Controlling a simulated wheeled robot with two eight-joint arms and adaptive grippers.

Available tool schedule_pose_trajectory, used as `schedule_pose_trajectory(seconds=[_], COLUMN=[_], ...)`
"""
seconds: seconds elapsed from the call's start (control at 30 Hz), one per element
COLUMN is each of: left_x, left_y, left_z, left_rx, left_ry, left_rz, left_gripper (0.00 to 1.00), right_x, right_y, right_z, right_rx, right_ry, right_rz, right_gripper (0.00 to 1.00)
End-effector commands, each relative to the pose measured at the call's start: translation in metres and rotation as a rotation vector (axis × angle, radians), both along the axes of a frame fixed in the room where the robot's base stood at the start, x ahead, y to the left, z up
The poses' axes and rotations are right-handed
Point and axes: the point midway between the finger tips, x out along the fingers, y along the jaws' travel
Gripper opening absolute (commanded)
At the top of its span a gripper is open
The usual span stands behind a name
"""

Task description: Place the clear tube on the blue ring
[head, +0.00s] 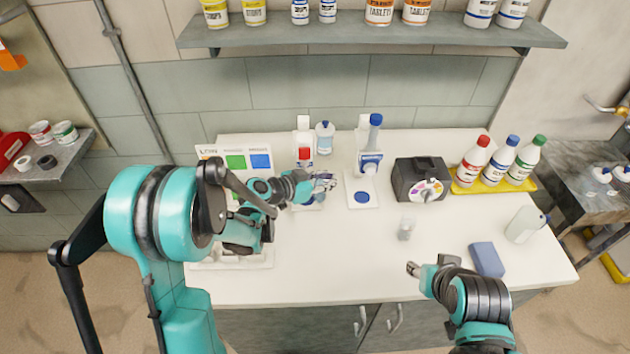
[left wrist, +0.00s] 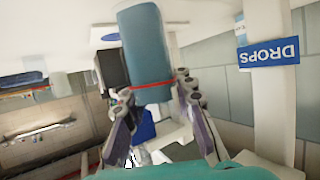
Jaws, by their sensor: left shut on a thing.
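My left gripper (head: 324,182) is shut on the clear tube (left wrist: 145,50), which looks blue-grey with a thin red band in the left wrist view. In the head view the tube is mostly hidden by the gripper, left of the white stand with the blue ring. The blue ring (head: 362,197) lies on that stand's white base, with nothing on it. The tube is apart from it. My right gripper (head: 412,268) is near the table's front edge, away from the tube; its jaws are too small to judge.
A small clear vessel (head: 405,228) and a blue block (head: 487,259) are on the white table (head: 330,275). A dark box with a dial (head: 421,179) stands right of the blue-ring stand. Several bottles stand on a yellow tray (head: 490,188). The table's front middle is clear.

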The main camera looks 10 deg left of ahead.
Motion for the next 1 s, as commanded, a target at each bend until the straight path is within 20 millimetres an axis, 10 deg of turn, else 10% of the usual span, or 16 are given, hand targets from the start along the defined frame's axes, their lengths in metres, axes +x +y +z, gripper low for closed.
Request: schedule_pose_trajectory(seconds=[0.37,0.77,0.8,0.87,1.0], left_x=[0.006,0.005,0.006,0.005,0.006], left_y=[0.046,0.042,0.042,0.042,0.042], left_z=[-0.004,-0.017,-0.016,-0.016,-0.016], left_rx=[-0.001,-0.001,0.0,0.0,0.0], left_ry=[-0.001,-0.001,0.0,0.0,0.0], left_rz=[0.003,0.0,0.0,0.0,0.0], left_gripper=[0.0,0.0,0.32,0.47,0.47], right_x=[0.0,0.0,0.0,0.0,0.0], right_y=[0.0,0.0,0.0,0.0,0.0], right_z=[-0.009,-0.016,-0.015,-0.014,-0.014], right_rx=[0.0,0.0,0.0,0.0,0.0], right_ry=[0.0,0.0,0.0,0.0,0.0], right_rz=[0.0,0.0,0.0,0.0,0.0], right_gripper=[0.4,0.4,0.4,0.4,0.4])
